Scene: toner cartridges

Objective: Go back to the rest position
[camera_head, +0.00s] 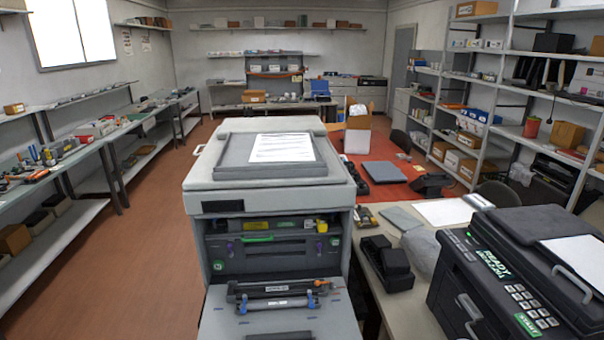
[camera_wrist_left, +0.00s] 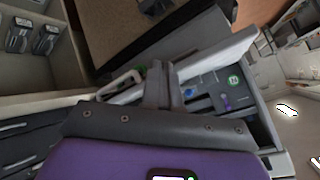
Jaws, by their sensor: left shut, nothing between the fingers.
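My left gripper (camera_wrist_left: 157,78) is in the left wrist view, its fingers together and empty. Behind it is grey equipment with a green round label (camera_wrist_left: 233,81), seen tilted. I cannot tell the distance between them. In the head view a large grey printer (camera_head: 268,178) stands in the middle with its front open. Toner cartridges (camera_head: 270,250) sit in its bay, one with a green handle. A dark unit with blue clips (camera_head: 278,295) lies on the lowered front door (camera_head: 225,322). Neither gripper can be made out in the head view.
A black printer (camera_head: 520,270) stands on the table at the right, with a black device (camera_head: 388,262) beside the grey printer. Shelves line the left wall (camera_head: 60,160) and the right wall (camera_head: 500,95). The brown floor (camera_head: 130,250) left of the printer is clear.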

